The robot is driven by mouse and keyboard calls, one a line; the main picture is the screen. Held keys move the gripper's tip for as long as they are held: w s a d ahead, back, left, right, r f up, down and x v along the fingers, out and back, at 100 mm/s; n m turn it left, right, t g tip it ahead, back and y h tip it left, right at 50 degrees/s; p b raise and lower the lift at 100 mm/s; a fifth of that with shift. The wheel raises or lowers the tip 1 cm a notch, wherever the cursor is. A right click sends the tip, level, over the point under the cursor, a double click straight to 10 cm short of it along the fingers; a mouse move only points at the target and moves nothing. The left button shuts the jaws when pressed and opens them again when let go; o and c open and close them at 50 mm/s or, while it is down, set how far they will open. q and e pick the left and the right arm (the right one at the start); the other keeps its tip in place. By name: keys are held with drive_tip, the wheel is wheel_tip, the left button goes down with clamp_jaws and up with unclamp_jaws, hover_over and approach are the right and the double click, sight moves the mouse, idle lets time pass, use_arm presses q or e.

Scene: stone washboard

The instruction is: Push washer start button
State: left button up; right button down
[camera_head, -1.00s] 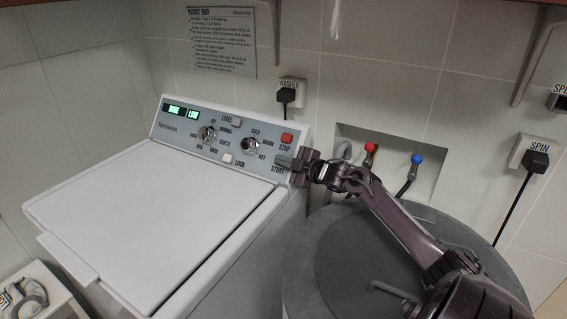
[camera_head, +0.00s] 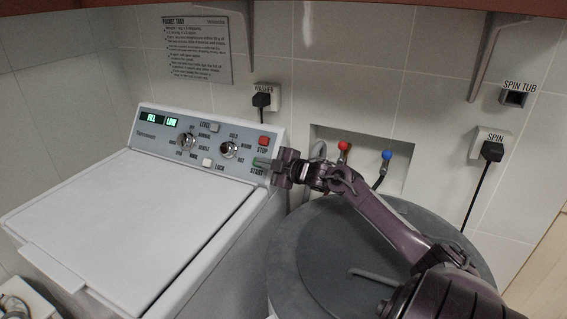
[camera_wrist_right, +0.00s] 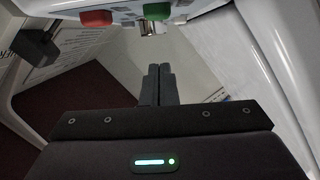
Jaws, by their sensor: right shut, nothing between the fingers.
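The white washer (camera_head: 95,215) stands at the left with its lid shut. Its display (camera_head: 162,121) is lit green and appears to read FILL and LOW. The green start button (camera_head: 259,161) is at the panel's right end, below the red stop button (camera_head: 264,141). My right gripper (camera_head: 270,163) is shut and empty, its tips close beside the start button; I cannot tell whether they touch it. In the right wrist view the shut fingers (camera_wrist_right: 158,70) point toward the green button (camera_wrist_right: 157,11), with the red button (camera_wrist_right: 96,18) to its left. My left gripper is not in view.
A grey round tub lid (camera_head: 300,260) lies below my right arm. Red (camera_head: 343,146) and blue (camera_head: 387,155) taps sit in a wall recess behind it. Two dials and a lock button (camera_head: 207,162) are left of the start button. A washer plug (camera_head: 262,99) is above.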

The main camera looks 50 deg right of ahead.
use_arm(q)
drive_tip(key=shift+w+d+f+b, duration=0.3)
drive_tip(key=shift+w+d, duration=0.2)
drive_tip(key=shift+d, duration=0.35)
use_arm(e)
drive_tip(key=s+d, duration=0.1)
drive_tip(key=s, duration=0.6)
drive_tip(key=shift+d+r, duration=0.2)
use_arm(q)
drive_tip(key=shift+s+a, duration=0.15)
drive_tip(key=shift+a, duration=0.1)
use_arm(e)
drive_tip(key=shift+r, duration=0.1)
